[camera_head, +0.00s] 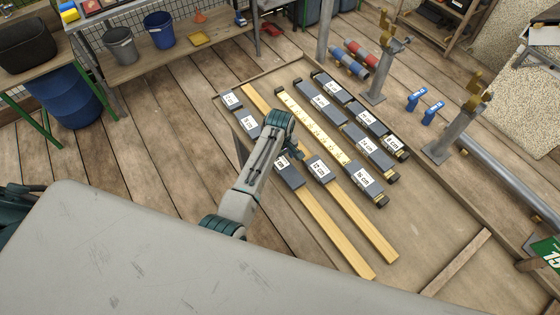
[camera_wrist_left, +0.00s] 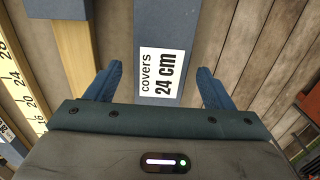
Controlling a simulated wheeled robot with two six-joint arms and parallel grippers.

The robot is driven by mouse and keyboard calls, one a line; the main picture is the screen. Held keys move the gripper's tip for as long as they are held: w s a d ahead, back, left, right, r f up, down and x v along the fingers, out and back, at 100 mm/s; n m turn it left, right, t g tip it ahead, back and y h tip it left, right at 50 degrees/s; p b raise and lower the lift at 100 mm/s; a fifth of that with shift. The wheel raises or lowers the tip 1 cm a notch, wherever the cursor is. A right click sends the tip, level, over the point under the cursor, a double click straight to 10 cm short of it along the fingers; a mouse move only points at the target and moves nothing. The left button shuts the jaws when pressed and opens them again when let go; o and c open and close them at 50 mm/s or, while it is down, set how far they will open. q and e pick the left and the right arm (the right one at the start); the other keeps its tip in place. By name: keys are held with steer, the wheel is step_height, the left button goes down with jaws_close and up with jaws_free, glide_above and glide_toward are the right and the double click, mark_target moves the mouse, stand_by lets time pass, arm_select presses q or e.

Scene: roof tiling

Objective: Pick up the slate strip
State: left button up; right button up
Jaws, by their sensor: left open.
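Dark grey slate strips with white labels lie in rows on the wooden table. In the left wrist view, a slate strip (camera_wrist_left: 181,25) labelled "covers 24 cm" runs up the middle, between my fingers as seen from above. My left gripper (camera_wrist_left: 158,88) is open, with one blue finger on each side of this strip; I cannot tell the height gap. In the head view, my left gripper (camera_head: 296,152) is over the left rows, and my arm hides part of the strips there. I cannot tell which strip there is the 24 cm one. My right gripper is not in view.
A yellow ruler (camera_head: 312,125) lies between the rows, with wooden battens (camera_head: 367,217) beside it. Metal posts (camera_head: 374,85) and blue clamps (camera_head: 432,113) stand to the right. Bare table (camera_head: 425,215) is free at the front right. Buckets (camera_head: 160,30) stand on a bench behind.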

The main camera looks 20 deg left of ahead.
arm_select(q)
steer(key=c, duration=1.3)
steer(key=shift+o, duration=0.2)
steer(key=shift+r, duration=0.1)
